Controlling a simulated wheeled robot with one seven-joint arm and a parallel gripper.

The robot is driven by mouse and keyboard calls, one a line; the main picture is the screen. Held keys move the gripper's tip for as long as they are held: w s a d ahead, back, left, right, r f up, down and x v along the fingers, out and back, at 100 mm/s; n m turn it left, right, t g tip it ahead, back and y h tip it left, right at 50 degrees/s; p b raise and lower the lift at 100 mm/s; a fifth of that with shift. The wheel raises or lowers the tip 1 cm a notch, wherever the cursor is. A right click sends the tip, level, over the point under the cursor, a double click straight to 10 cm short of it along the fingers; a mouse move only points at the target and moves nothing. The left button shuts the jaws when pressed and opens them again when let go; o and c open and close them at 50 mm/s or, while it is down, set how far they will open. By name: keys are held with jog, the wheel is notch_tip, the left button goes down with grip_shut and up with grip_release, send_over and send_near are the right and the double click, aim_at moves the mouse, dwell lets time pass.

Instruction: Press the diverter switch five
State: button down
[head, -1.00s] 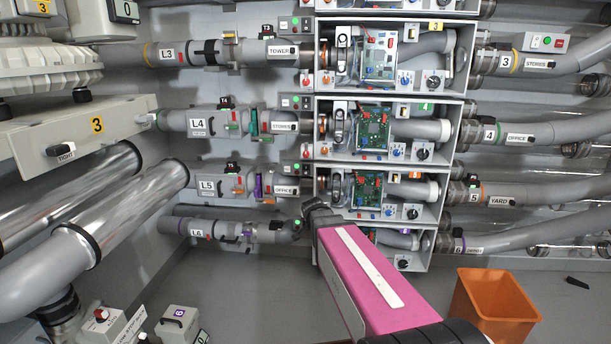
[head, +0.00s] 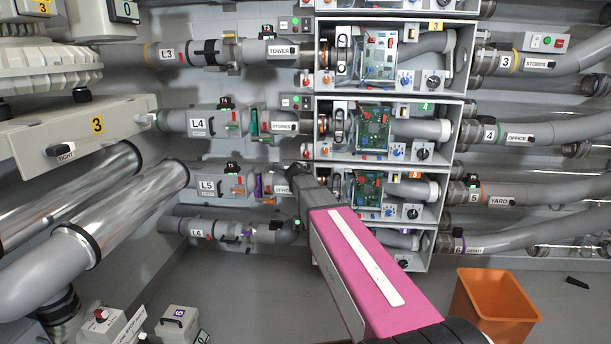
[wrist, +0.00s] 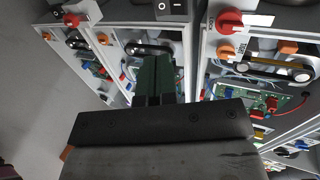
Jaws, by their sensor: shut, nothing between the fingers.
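The row-five pipe (head: 208,186) carries an L5 label at the left of the head view. The row-five cabinet bay (head: 415,190) has an orange tag, a green circuit board and small knobs. My gripper (head: 294,172) is at this bay's left edge, in front of the small control box there, and largely hides it. In the wrist view my fingers (wrist: 157,65) are together and empty, pointing at the cabinet faces. A black rocker switch (wrist: 172,8) marked I and O shows beyond the fingertips, apart from them. I cannot tell which control is diverter switch five.
A red knob (wrist: 230,20) and an orange knob (wrist: 225,52) stick out right of my fingers in the wrist view. Other bays, such as row four (head: 430,107), are stacked close above. An orange bin (head: 490,305) stands on the floor at right.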

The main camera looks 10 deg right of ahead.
jog(key=shift+w, duration=0.1)
dwell(0.3)
jog(key=x, duration=1.4)
jog(key=shift+w+d+f, duration=0.1)
jog(key=shift+w, duration=0.05)
dwell(0.3)
